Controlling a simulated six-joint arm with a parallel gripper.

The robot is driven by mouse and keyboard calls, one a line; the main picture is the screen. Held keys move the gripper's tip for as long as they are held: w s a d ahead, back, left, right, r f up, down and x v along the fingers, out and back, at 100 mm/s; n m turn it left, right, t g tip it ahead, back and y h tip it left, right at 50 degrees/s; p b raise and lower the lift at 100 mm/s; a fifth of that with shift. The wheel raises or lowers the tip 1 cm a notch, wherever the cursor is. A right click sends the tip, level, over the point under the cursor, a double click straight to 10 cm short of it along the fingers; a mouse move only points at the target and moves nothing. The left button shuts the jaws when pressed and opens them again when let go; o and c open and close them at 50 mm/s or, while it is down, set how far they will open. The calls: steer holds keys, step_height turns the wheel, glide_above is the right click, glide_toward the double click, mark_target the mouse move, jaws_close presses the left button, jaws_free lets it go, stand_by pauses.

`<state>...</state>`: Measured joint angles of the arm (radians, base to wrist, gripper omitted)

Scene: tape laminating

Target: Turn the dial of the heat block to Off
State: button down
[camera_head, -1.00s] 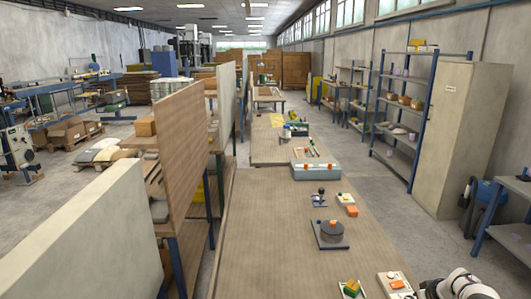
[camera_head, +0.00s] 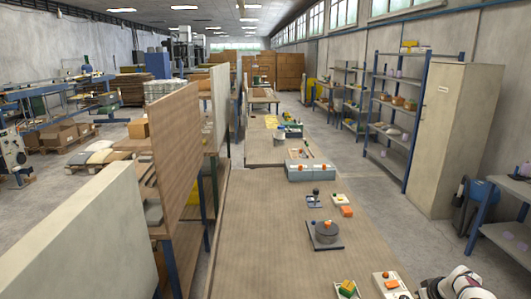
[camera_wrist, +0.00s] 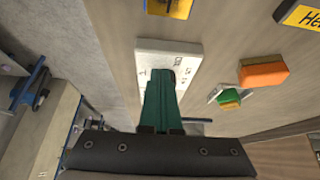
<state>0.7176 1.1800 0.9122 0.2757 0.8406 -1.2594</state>
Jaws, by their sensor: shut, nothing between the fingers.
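A white plate with small dark markings (camera_wrist: 153,58) lies on the table in the wrist view; I take it for the heat block's dial panel. My gripper (camera_wrist: 161,80) has its green fingers shut, with the tips over the plate's middle. The fingers cover the middle of the plate, so I cannot see the dial or its setting, nor tell whether the tips touch it. In the head view a white plate with an orange knob (camera_head: 390,282) is at the lower right, beside my arm. The fingertips are out of that view.
A yellow label reading "He" (camera_wrist: 301,16) is cut off.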

steer(key=shift+w+r, duration=0.1)
stand_by(0.4)
steer(key=shift+s+d, duration=0.15)
steer(key=shift+s, duration=0.2)
steer(key=shift+r, duration=2.95)
steer(key=s+a+r+m+g+y, duration=0.1)
steer(key=s+a+r, duration=0.2)
steer(key=a+r, duration=0.35)
steer(key=s+a+r+g, duration=0.1)
steer(key=s+a+r, duration=0.2)
steer(key=a, duration=0.7)
steer(key=s+a+r+m+g+y, duration=0.1)
steer(key=s+a+r, duration=0.3)
steer(key=a, duration=0.5)
steer(key=s+a+r+m+g, duration=0.1)
steer(key=s+a+r+m, duration=0.15)
steer(key=s+a, duration=0.9)
steer(key=s+a+f+g, duration=0.1)
steer(key=s+f, duration=0.1)
steer(key=s, duration=0.6)
steer(key=s+a+f+m+g, duration=0.1)
steer(key=s, duration=0.8)
steer(key=shift+a+f, duration=0.3)
steer(key=shift+f, duration=0.1)
